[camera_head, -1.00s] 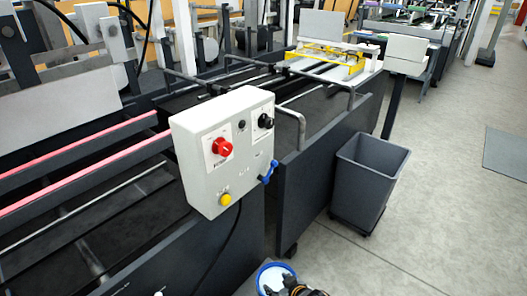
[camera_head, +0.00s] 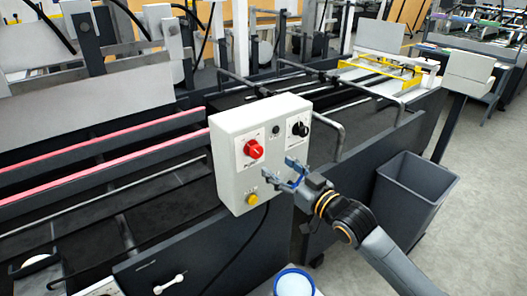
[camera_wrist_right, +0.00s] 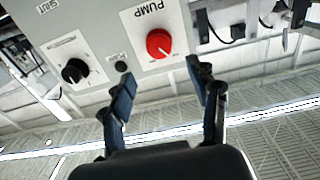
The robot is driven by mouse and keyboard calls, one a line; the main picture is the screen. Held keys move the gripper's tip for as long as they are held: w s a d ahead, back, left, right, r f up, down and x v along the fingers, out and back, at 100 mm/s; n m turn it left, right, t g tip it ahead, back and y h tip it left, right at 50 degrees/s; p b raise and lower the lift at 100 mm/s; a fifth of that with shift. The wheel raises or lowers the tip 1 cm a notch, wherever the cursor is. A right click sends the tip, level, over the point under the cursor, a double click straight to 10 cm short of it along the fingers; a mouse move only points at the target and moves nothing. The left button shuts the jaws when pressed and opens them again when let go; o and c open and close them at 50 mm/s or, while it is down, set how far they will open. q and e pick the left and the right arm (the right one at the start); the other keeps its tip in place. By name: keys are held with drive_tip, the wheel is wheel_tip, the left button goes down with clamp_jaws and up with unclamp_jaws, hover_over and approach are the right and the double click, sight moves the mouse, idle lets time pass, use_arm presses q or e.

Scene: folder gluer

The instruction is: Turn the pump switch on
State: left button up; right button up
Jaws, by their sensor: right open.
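The pump switch is a red rotary knob (camera_head: 253,149) on the front of a light grey control box (camera_head: 229,178). In the right wrist view the knob (camera_wrist_right: 159,43) sits on a white plate marked PUMP, with a pale pointer line on it. My right gripper (camera_head: 280,170) is open, at the lower right of the box front, below and right of the knob. In the wrist view its two fingers (camera_wrist_right: 163,77) are spread and empty, apart from the knob, which shows beyond them. My left gripper is not in view.
A black knob (camera_head: 300,129) is right of the red one, with a small black button (camera_head: 276,130) between. A yellow button (camera_head: 251,199) is lower down. A grey bin (camera_head: 412,190) stands right.

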sight(258, 152)
drive_tip(key=p+x, duration=0.1)
drive_tip(key=x, duration=0.6)
drive_tip(key=shift+r, duration=0.1)
drive_tip(key=shift+w+a+p, duration=0.3)
drive_tip(key=shift+w+p, duration=0.05)
drive_tip(key=shift+w, duration=0.05)
drive_tip(key=shift+c, duration=0.5)
drive_tip(key=c, duration=1)
